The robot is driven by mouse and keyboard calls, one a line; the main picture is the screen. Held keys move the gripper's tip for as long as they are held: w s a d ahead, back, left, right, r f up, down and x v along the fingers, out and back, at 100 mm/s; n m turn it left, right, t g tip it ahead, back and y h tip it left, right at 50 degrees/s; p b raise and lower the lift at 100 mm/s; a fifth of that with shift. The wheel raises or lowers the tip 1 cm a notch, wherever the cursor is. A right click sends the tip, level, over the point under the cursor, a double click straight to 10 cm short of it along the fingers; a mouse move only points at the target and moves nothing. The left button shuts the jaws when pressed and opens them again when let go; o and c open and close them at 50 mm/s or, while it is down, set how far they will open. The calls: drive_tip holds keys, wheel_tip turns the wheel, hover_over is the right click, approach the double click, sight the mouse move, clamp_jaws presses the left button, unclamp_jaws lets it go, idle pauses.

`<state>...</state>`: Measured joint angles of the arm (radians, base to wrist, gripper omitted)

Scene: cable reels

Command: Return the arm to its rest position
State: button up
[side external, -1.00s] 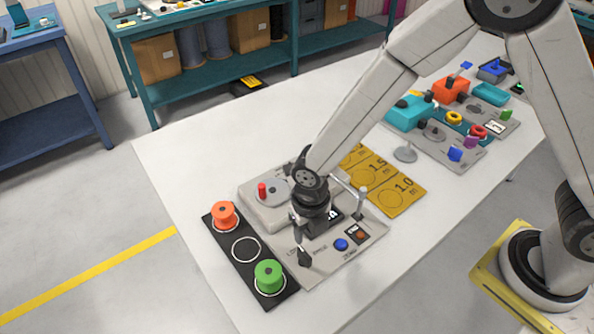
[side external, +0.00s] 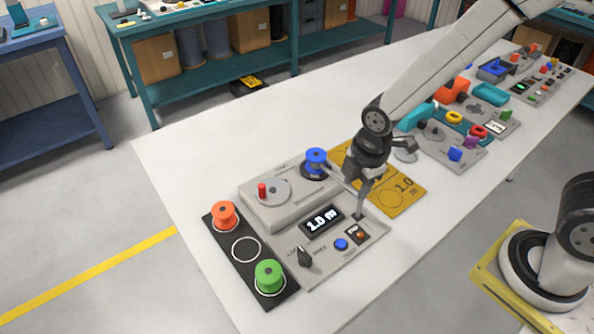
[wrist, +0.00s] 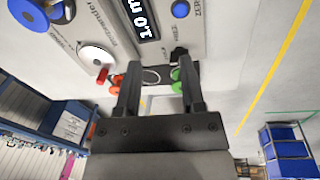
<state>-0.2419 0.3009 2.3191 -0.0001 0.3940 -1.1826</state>
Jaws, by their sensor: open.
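My gripper (side external: 362,197) hangs over the right part of the grey cable-measuring machine (side external: 285,212), near the yellow mat (side external: 402,196). In the wrist view its two fingers (wrist: 160,88) are apart with nothing between them. A blue reel (side external: 316,157) sits on the machine's back right spindle; it also shows in the wrist view (wrist: 27,14). The display (side external: 322,221) reads 1.0 m. An orange reel (side external: 224,214) and a green reel (side external: 269,275) stand at the two ends of the black rack (side external: 237,272), with an empty ring between them.
A grey disc with a red handle (side external: 264,190) is on the machine, with a black knob (side external: 305,257) and a blue button (side external: 341,244) at its front. Other stations, including a teal one (side external: 465,123), fill the table's far right. The left table surface is bare.

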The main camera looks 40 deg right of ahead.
drive_tip(key=s+d+r+m, duration=0.2)
drive_tip(key=d+m, duration=0.2)
drive_tip(key=m, duration=0.4)
drive_tip(key=s+d+r+m+t, duration=0.1)
drive_tip(key=s+d+m, duration=0.2)
drive_tip(key=m, duration=0.5)
drive_tip(key=shift+d+r, duration=0.4)
drive_tip(key=shift+d, duration=0.15)
